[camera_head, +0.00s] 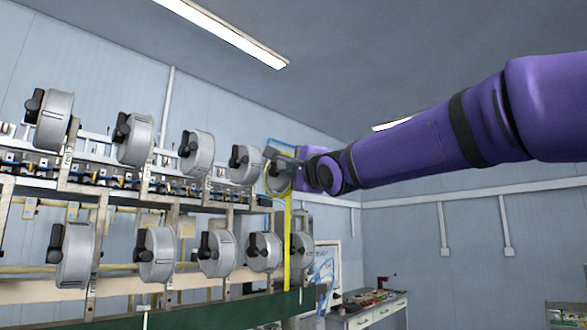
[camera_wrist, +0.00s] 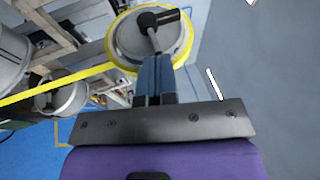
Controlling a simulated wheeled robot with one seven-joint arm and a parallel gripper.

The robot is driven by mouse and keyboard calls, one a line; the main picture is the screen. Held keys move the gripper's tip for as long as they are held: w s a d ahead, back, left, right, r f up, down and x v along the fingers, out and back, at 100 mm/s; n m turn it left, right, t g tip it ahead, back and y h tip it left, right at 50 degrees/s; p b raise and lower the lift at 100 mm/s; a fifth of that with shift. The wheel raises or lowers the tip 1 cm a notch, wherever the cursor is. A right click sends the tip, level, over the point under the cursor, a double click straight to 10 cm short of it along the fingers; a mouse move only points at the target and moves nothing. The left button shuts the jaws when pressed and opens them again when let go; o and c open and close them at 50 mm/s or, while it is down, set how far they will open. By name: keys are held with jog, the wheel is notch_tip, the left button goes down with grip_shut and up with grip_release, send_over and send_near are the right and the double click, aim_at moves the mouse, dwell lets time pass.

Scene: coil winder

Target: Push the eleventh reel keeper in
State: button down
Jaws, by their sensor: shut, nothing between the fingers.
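A grey reel (camera_head: 275,184) with yellow strip around its rim sits at the right end of the upper row in the head view. It also shows at the top of the wrist view (camera_wrist: 122,38). Its black keeper (camera_wrist: 158,18) is at the reel's centre, with a thin grey shaft running down from it. My gripper (camera_wrist: 154,62) is shut and empty, with its fingertips in front of the reel near that shaft. I cannot tell whether they touch. In the head view my gripper (camera_head: 284,160) partly hides the reel and its keeper.
Other grey reels with black keepers stand in an upper row (camera_head: 196,154) and a lower row (camera_head: 217,253) to the left. A taut yellow strip (camera_head: 287,240) runs down from the end reel. A workbench (camera_head: 368,312) stands lower right. The space right of the rack is open.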

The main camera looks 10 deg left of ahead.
jog(key=shift+w+a, duration=0.4)
jog(key=shift+a, duration=0.3)
jog(key=s+d, duration=0.6)
jog(key=shift+s+d, duration=0.15)
jog(key=shift+d, duration=0.25)
dwell(0.7)
jog(key=shift+d, duration=0.1)
dwell(0.3)
jog(key=s+d+f+n+g+h, duration=0.1)
jog(key=s+d+f+h, duration=0.15)
jog(key=d+f, duration=0.4)
jog(key=s+d+f+n+g+h, duration=0.1)
jog(key=d+f+h, duration=0.3)
jog(key=d, duration=0.6)
jog(key=s+d+f+n+h, duration=0.1)
jog(key=d+f+h, duration=0.2)
jog(key=d+f, duration=0.35)
jog(key=s+d+f+n+g+h, duration=0.2)
jog(key=s+d+f+n+g, duration=0.1)
jog(key=s+d+f, duration=0.5)
jog(key=s+d+f+n+g+h, duration=0.2)
jog(key=s+d+f+g, duration=0.3)
jog(key=s+d+f, duration=0.4)
jog(key=s+f+n, duration=0.1)
jog(key=s+f, duration=0.3)
jog(key=s, duration=0.2)
jog(key=shift+s+f+n, duration=0.2)
jog(key=shift+f+n, duration=0.1)
